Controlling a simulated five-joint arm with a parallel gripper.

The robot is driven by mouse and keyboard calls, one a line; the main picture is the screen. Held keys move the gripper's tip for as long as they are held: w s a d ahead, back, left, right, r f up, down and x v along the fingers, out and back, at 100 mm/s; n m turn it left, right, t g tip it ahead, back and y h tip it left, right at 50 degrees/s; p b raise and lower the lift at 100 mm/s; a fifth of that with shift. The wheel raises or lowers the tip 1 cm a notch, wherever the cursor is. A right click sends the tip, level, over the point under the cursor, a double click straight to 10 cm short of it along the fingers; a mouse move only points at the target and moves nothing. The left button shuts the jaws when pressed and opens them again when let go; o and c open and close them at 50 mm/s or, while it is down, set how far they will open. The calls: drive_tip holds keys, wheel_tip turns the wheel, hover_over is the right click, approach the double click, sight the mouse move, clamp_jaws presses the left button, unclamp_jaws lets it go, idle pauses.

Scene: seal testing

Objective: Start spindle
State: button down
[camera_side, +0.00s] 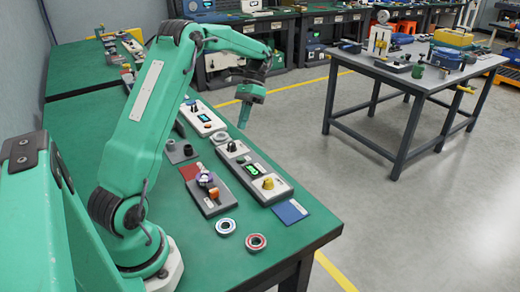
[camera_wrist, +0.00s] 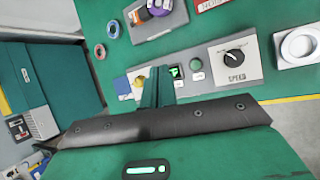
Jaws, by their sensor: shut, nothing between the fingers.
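A long grey control panel (camera_side: 256,176) lies on the green bench. It has a black knob (camera_side: 231,147) marked SPEED, a small lit green display (camera_side: 252,169) and a yellow knob (camera_side: 267,183). A small green button (camera_wrist: 196,64) sits between display and SPEED knob. My gripper (camera_side: 242,126) is shut and empty, pointing down above the panel's far end.
A grey fixture with a purple part (camera_side: 205,180) stands left of the panel. A blue ring (camera_side: 226,226) and a red ring (camera_side: 256,242) lie near the front. A blue card (camera_side: 290,211) lies at the panel's near end. A white device (camera_side: 203,118) is behind.

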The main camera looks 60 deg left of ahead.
sight(242, 158)
drive_tip(key=shift+a+f+g+h, duration=0.3)
drive_tip(key=shift+a+f, duration=0.7)
drive_tip(key=shift+f, duration=0.1)
drive_tip(key=shift+f, duration=0.15)
drive_tip(key=shift+f, duration=4.25)
drive_tip(key=shift+d+f, duration=0.1)
drive_tip(key=shift+f, duration=0.7)
drive_tip(key=shift+r, duration=0.8)
drive_tip(key=shift+r, duration=0.2)
drive_tip(key=shift+r, duration=2.3)
